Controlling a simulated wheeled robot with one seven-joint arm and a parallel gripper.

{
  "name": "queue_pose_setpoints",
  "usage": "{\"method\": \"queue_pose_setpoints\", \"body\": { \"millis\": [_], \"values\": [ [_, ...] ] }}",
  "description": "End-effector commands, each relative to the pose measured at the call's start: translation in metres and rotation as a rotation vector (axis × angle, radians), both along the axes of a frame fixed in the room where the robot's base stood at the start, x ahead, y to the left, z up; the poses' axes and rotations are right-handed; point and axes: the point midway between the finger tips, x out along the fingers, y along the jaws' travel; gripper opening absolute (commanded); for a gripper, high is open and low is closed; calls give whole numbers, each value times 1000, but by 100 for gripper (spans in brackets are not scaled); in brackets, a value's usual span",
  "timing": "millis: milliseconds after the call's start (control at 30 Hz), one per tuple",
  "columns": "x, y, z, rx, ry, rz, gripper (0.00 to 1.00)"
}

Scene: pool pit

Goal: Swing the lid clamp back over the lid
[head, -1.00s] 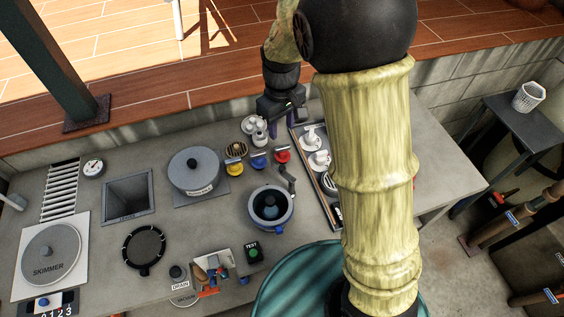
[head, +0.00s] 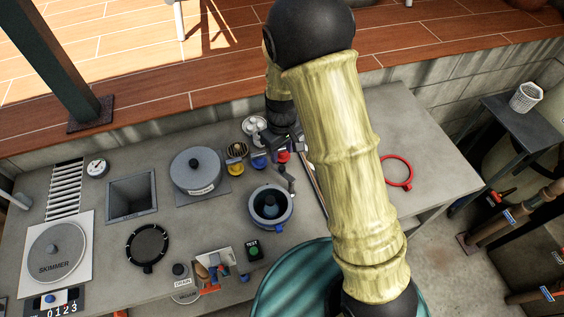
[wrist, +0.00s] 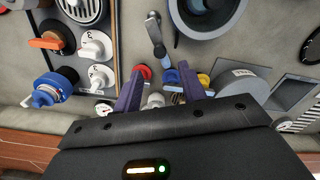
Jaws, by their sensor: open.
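The round grey housing (head: 257,213) with a dark lid (head: 270,205) stands on the bench in the head view; its rim also shows at the top of the wrist view (wrist: 181,24). The grey lid clamp (head: 287,179) sticks out from the housing's far right side, pointing away from the lid. The clamp also shows in the wrist view (wrist: 155,32), beyond and between the fingertips. My gripper (head: 284,150) is open, with purple fingers, behind the clamp over the small valves. In the wrist view my gripper (wrist: 160,72) has nothing between its fingers; the clamp is not held.
Red (head: 283,157), blue (head: 258,161) and yellow (head: 234,166) handled valves stand close around my gripper. A lidded grey pot (head: 196,168) is to the left. A red ring (head: 411,172) lies on clear bench at right. My arm hides much of the valve tray.

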Motion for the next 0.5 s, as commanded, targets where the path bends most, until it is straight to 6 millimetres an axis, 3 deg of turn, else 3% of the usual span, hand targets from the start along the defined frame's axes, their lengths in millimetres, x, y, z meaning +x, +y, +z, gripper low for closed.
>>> {"method": "queue_pose_setpoints", "body": {
  "millis": [500],
  "values": [
    [0, 0, -69, 0, 1, 0, 41]
  ]
}}
